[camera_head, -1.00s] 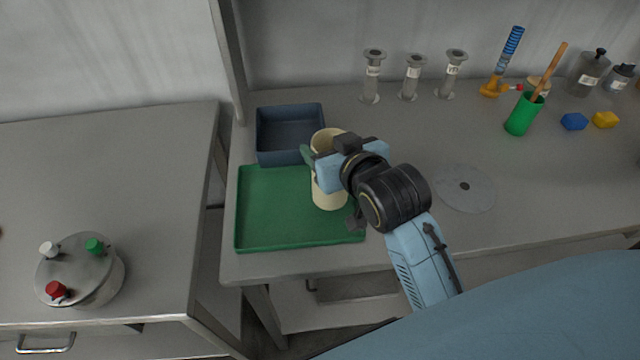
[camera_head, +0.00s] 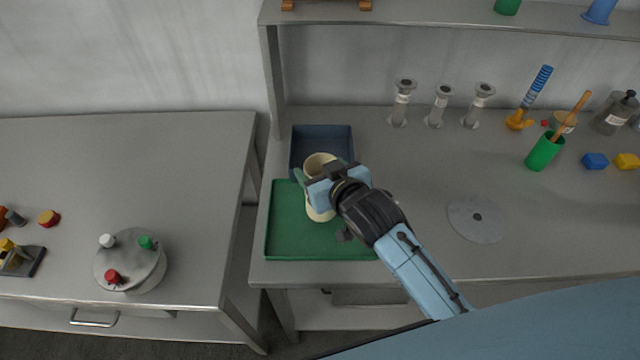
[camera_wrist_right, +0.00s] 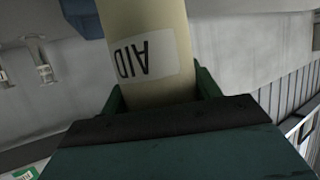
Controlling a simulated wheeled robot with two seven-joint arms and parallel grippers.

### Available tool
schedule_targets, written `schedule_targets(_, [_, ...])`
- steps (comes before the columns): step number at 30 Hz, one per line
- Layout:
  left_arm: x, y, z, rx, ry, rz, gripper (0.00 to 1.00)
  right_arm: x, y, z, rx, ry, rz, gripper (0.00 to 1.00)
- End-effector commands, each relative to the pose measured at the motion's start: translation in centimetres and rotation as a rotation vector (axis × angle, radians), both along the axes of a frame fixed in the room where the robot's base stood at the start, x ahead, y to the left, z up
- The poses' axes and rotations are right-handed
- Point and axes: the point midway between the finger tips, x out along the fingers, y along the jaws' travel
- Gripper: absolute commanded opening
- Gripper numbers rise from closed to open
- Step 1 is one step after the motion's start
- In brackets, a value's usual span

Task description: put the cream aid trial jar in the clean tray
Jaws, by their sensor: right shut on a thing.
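The gripper and wrist hide the jar's middle. I cannot tell whether its base touches the tray. No writing on the tray shows which one is the clean tray. My left gripper is out of view.
A dark blue bin (camera_head: 322,140) stands right behind the green tray. A flat grey disc (camera_head: 476,219) lies to the right. Several grey flanged pieces (camera_head: 402,102) and a green cup (camera_head: 544,151) stand farther back. A lidded vessel (camera_head: 130,262) stands on the left table.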

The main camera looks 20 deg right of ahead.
Motion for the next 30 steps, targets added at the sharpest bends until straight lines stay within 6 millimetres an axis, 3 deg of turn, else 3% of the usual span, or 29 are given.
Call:
schedule_targets(9, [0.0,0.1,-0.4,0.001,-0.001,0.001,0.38,0.0,0.0,-3.7,0.000,0.000,0.000,0.20])
schedule_targets(21, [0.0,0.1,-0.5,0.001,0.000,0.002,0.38,0.0,0.0,-4.2,0.001,0.000,0.000,0.20])
schedule_targets(22, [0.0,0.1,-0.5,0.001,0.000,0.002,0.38,0.0,0.0,-4.2,0.001,0.000,0.000,0.66])
schedule_targets(26, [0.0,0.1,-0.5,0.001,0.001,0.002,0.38,0.0,0.0,-4.2,0.001,0.000,0.000,0.83])
schedule_targets(30, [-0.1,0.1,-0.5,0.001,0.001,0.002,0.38,0.0,0.0,-4.2,0.001,0.000,0.000,0.84])
